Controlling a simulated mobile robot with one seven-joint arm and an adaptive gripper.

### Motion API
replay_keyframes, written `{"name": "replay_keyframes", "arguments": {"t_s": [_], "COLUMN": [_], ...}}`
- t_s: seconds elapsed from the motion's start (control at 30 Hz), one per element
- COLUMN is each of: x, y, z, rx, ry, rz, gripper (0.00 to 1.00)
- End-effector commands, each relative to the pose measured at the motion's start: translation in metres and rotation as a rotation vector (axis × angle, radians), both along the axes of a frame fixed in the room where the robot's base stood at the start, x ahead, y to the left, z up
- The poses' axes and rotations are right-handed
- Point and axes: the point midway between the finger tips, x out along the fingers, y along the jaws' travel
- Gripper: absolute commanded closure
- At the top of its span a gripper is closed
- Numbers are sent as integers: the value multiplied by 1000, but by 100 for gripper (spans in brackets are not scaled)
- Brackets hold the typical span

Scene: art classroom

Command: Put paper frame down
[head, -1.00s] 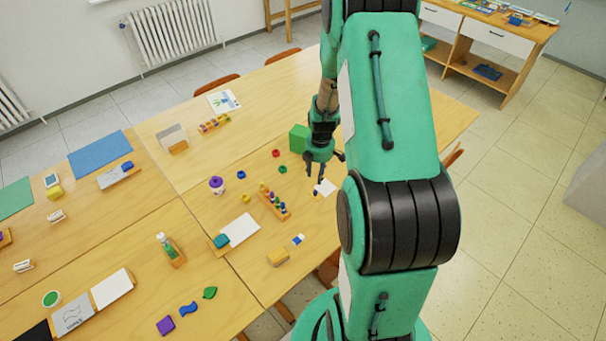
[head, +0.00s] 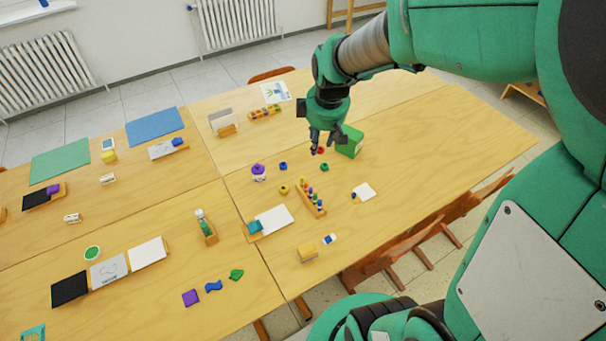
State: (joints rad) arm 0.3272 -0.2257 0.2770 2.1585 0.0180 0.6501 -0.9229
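I cannot tell for sure which thing is the paper frame. A grey-white card (head: 219,118) stands upright in a small wooden holder near the back of the table, left of my gripper. A sheet with a coloured picture (head: 274,91) lies flat at the table's back edge. My gripper (head: 323,147) hangs pointing down above the table, beside the green box (head: 349,141). Its fingers look apart, and I see nothing held between them. A small red piece (head: 320,151) shows near the fingertips; whether they touch it cannot be told.
A wooden rack of coloured pegs (head: 312,198), a purple-topped piece (head: 258,173), a white card (head: 364,191) and a white sheet (head: 274,219) lie nearer on the table. A blue mat (head: 154,127) lies to the left. Bare wood is free at the right (head: 440,130).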

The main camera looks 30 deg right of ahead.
Motion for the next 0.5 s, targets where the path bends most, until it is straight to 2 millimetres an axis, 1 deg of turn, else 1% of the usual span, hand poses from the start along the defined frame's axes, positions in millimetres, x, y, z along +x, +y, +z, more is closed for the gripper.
{"name": "replay_keyframes", "arguments": {"t_s": [0.03,0.2,0.37,0.5], "x": [-7,-37,-70,-102], "y": [14,54,88,114], "z": [16,55,86,107], "rx": [6,49,96,146], "ry": [-21,-73,-122,-160], "rz": [-23,-129,-228,-312], "gripper": [65,65,65,65]}}
